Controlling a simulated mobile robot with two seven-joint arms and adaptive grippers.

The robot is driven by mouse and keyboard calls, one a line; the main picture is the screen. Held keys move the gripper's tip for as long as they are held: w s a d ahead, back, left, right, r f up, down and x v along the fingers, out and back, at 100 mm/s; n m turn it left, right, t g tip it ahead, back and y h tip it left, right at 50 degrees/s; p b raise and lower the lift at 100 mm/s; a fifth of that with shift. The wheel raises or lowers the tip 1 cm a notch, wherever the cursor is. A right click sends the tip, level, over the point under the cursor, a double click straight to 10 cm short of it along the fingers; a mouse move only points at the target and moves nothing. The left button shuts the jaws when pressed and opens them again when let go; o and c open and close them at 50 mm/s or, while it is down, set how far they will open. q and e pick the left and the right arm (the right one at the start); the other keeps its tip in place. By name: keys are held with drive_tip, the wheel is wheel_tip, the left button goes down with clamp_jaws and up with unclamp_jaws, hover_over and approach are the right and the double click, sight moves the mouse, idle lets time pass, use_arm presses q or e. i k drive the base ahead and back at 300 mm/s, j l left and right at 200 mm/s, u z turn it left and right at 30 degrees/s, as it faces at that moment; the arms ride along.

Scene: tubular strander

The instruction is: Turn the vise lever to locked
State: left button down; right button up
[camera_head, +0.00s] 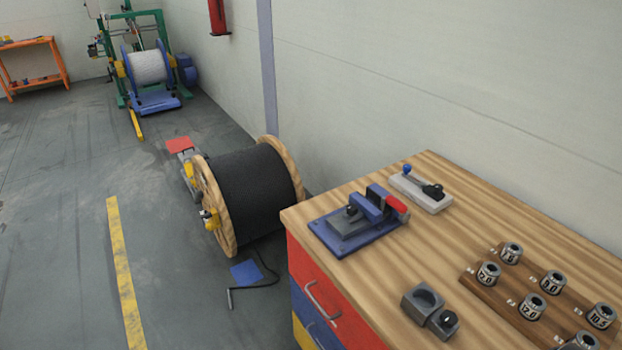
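A blue vise (373,206) stands on a blue base plate near the far left corner of the wooden workbench. A dark grey block with a small black part on it sits at the left side of its jaws. A red cylindrical handle (397,204) sticks out at the vise's right end. Just behind it lies a pale plate (433,203) carrying a black clamp-like part and a short lever with a blue knob (407,169). I cannot tell from this view which position either lever is in. Neither of my grippers is in view.
The workbench (480,215) also holds a grey block with a round recess (423,301) and a wooden rack (480,276) of several numbered metal dies. A black cable reel (250,195) stands left of the bench. A wall is behind; bench top between vise and rack is clear.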

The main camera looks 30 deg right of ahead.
sight(404, 216)
drive_tip(key=z, duration=1.45)
